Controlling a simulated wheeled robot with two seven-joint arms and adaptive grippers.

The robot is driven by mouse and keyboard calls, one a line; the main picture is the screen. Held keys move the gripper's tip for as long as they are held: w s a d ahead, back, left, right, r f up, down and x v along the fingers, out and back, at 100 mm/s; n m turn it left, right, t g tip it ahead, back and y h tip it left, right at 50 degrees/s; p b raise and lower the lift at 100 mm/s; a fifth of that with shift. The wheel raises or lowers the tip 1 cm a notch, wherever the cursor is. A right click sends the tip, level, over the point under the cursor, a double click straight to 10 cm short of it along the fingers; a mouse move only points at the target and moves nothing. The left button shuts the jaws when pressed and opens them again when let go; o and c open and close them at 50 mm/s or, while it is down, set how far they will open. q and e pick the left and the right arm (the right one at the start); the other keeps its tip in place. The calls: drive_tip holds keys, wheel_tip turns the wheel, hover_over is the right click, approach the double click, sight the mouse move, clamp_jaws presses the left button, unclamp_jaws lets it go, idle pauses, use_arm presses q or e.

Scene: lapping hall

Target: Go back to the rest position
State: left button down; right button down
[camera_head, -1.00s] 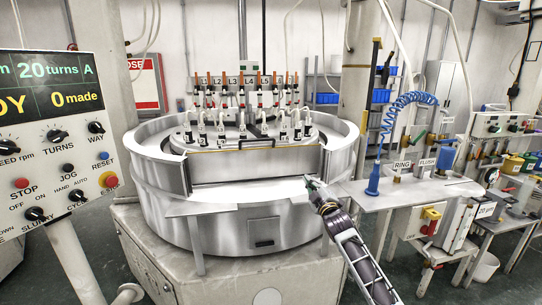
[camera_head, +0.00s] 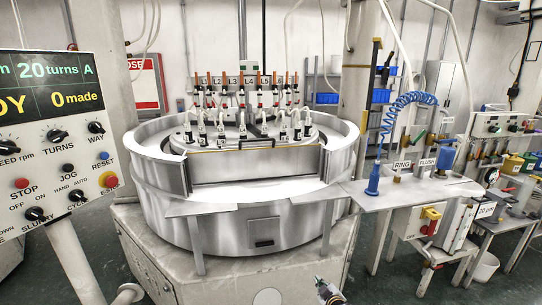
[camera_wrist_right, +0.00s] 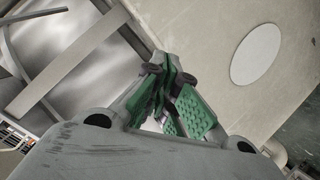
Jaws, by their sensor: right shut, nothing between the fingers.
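My right gripper (camera_head: 322,284) shows at the bottom edge of the head view, in front of the base of the lapping machine (camera_head: 240,225). Only its tip end shows there; the rest of the arm is out of frame. In the right wrist view its green-padded fingers (camera_wrist_right: 172,92) are shut together with nothing between them. The machine's pale base panel with a white disc (camera_wrist_right: 256,55) lies beyond the fingers. My left gripper is in neither view.
A control panel (camera_head: 55,140) on a post stands at the left. A side shelf (camera_head: 415,190) with a blue coiled hose (camera_head: 408,100) is at the right. A white bucket (camera_head: 484,268) stands on the floor under the far-right bench. Open floor shows between machine and benches.

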drive_tip(key=s+d+f+m+g+h, duration=0.1)
drive_tip(key=s+d+f+m+g, duration=0.15)
drive_tip(key=s+f, duration=1.15)
drive_tip(key=s+d+f+m+g, duration=0.1)
drive_tip(key=s+f+g, duration=0.3)
drive_tip(key=s+f, duration=1.1)
drive_tip(key=s+f+m+g, duration=0.1)
drive_tip(key=s+f+g, duration=0.1)
drive_tip(key=s, duration=1)
drive_tip(key=s+d+f+m+g, duration=0.1)
drive_tip(key=s+f, duration=0.4)
drive_tip(key=s, duration=0.7)
drive_tip(key=s+d+f+m+g, duration=0.1)
drive_tip(key=s+f, duration=0.3)
drive_tip(key=s, duration=0.9)
drive_tip(key=shift+d+f+g+h, duration=0.2)
drive_tip(key=shift+g+h, duration=0.2)
drive_tip(key=shift+g, duration=0.45)
drive_tip(key=shift+w, duration=0.1)
